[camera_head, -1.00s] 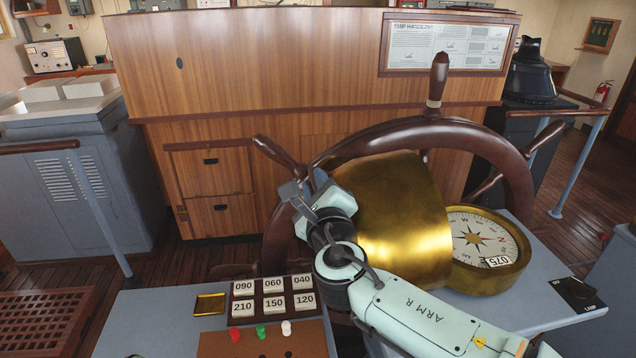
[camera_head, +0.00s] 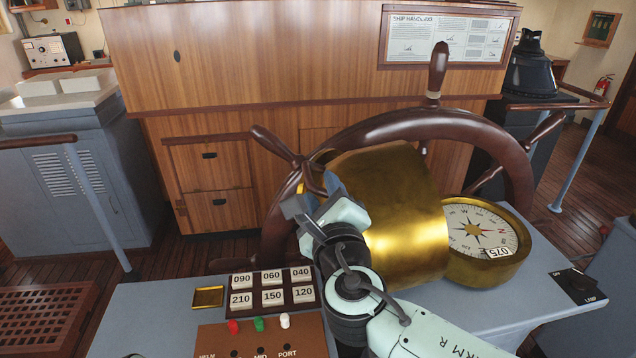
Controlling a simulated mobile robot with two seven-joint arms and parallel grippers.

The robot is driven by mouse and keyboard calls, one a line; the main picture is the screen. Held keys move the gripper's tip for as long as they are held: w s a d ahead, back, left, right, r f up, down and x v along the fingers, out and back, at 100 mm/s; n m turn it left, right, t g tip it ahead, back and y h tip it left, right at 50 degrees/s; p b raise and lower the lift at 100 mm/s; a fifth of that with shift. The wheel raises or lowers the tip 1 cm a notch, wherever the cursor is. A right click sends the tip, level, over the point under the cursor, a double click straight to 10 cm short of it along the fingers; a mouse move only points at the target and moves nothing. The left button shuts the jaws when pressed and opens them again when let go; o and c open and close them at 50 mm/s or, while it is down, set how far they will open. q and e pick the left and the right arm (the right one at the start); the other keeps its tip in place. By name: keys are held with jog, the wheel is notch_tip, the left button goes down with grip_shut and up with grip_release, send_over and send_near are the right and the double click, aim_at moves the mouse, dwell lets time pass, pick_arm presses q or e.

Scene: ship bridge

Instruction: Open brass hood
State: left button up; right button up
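The brass hood (camera_head: 405,225) is a shiny gold cover tilted up on the left side of the compass, and the compass face shows. The round compass (camera_head: 482,235) in its brass bowl sits on the grey console, with a small "075" plate on its dial. My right gripper (camera_head: 315,190) is at the hood's upper left edge, in front of the wheel's rim. Its fingers are small and partly hidden, so I cannot tell if they are shut on the edge. My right arm covers the hood's lower left. My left gripper is out of view.
The dark wooden ship's wheel (camera_head: 435,120) stands close behind the hood, its spokes reaching near my gripper. A rack of number tiles (camera_head: 272,290), a small brass tray (camera_head: 207,298) and a panel with coloured pegs (camera_head: 262,340) lie left of my arm. A lamp switch (camera_head: 578,284) is at the right.

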jog(key=s+d, duration=0.1)
jog(key=s, duration=0.6)
jog(key=shift+s+b, duration=0.2)
jog(key=shift+b, duration=0.1)
